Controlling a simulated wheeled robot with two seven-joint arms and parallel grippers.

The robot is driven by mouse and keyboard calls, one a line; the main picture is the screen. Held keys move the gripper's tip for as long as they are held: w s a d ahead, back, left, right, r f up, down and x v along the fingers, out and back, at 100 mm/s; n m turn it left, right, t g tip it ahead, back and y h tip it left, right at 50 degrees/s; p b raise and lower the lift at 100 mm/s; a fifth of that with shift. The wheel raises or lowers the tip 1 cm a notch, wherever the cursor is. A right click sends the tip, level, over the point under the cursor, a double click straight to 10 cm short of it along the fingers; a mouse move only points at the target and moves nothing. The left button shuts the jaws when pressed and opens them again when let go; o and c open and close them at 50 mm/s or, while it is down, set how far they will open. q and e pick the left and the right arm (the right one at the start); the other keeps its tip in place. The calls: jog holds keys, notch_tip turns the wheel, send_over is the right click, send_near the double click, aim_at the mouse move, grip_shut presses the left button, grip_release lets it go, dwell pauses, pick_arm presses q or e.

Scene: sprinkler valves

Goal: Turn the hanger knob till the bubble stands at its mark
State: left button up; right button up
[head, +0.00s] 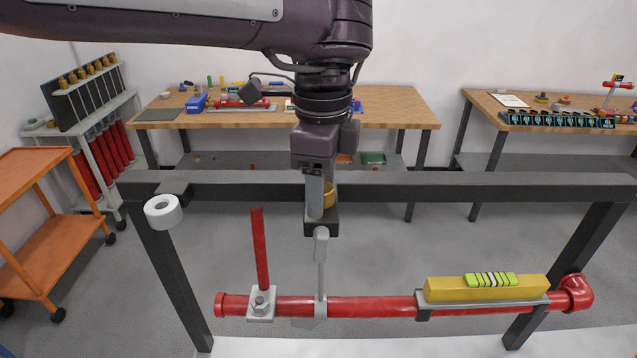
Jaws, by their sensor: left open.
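The brass hanger knob (329,195) sits on top of a dark hanger block (322,228) at the middle of the grey frame bar. My left gripper (320,197) points straight down at the knob, open, with a grey finger in front of it. That finger hides part of the knob, and I cannot tell whether it touches. A grey hanger rod (321,262) runs down to a clamp on the red pipe (370,307). A yellow level (445,290) with a bright green vial (490,280) lies on the pipe's right part. The bubble's exact place is too small to tell.
The grey frame bar (450,187) crosses the view on legs. A white tape roll (163,210) is at its left end. A red upright pipe (260,250) stands left of the hanger. Workbenches (400,108) stand behind, an orange cart (45,250) at left.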

pick_arm(q)
jog(key=shift+r, duration=3.5)
